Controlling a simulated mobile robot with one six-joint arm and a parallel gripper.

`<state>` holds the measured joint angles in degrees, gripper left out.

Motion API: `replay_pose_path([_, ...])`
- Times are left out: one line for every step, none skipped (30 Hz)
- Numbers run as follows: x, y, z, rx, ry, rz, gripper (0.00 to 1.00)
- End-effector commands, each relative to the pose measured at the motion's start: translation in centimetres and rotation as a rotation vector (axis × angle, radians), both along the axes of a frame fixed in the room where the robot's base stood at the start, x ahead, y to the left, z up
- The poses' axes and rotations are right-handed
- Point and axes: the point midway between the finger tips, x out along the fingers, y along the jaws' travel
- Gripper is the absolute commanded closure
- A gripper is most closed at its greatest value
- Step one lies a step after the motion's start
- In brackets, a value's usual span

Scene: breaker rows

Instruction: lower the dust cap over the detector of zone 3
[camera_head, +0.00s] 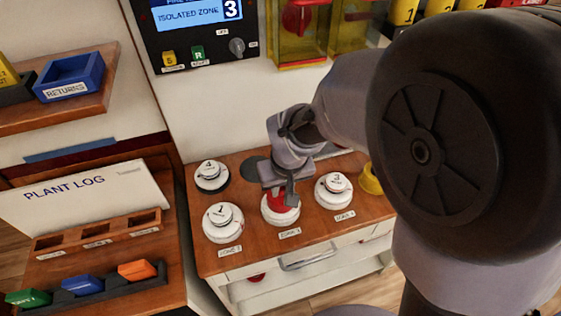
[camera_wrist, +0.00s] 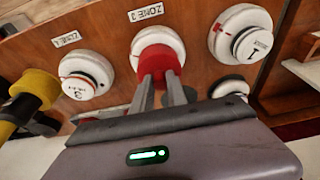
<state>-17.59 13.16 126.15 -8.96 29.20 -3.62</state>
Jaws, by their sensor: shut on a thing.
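My gripper (camera_head: 281,196) is shut on a red dust cap (camera_head: 283,204), at the middle front white detector (camera_head: 281,216). I cannot tell whether cap and detector touch. The detector bearing the numeral 3 (camera_head: 334,190) stands to the right, uncovered; it also shows in the wrist view (camera_wrist: 86,75). The label at the middle detector (camera_wrist: 146,12) reads ZONE, its digit unclear.
Detectors 1 (camera_head: 222,221) and 4 (camera_head: 210,176) stand left on the wooden top (camera_head: 240,262). A yellow object (camera_head: 371,180) is at the right. The panel screen (camera_head: 197,13) reads ISOLATED ZONE 3. A plant log board (camera_head: 85,205) and coloured blocks are at the left.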

Motion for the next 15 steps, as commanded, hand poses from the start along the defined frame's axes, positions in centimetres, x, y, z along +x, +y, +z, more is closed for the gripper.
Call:
replay_pose_path([-0.01, 0.0, -0.16, 0.0, 0.0, 0.0, 0.8])
replay_pose_path([0.0, 0.0, -0.08, 0.0, 0.0, 0.0, 0.74])
replay_pose_path([0.0, 0.0, -0.06, 0.0, 0.0, 0.0, 0.66])
replay_pose_path([-0.01, 0.0, -0.05, 0.0, 0.0, 0.0, 0.6])
replay_pose_path([0.0, 0.0, -0.05, 0.0, 0.0, 0.0, 0.56])
replay_pose_path([0.0, 0.0, -0.04, 0.0, 0.0, 0.0, 0.56])
replay_pose_path([0.0, 0.0, -0.04, 0.0, 0.0, 0.0, 0.56])
replay_pose_path([0.0, 0.0, -0.04, 0.0, 0.0, 0.0, 0.56])
replay_pose_path([0.0, 0.0, -0.04, 0.0, 0.0, 0.0, 0.56])
replay_pose_path([0.0, 0.0, -0.04, 0.0, 0.0, 0.0, 0.56])
replay_pose_path([0.0, 0.0, -0.04, 0.0, 0.0, 0.0, 0.56])
replay_pose_path([-0.01, 0.0, -0.04, 0.0, 0.0, 0.0, 0.56])
replay_pose_path([-0.01, 0.0, 0.0, 0.0, 0.0, 0.0, 0.56])
replay_pose_path([-0.03, -0.01, 0.1, 0.0, 0.0, 0.0, 0.56])
replay_pose_path([-0.08, -0.02, 0.36, 0.0, 0.0, 0.0, 0.56])
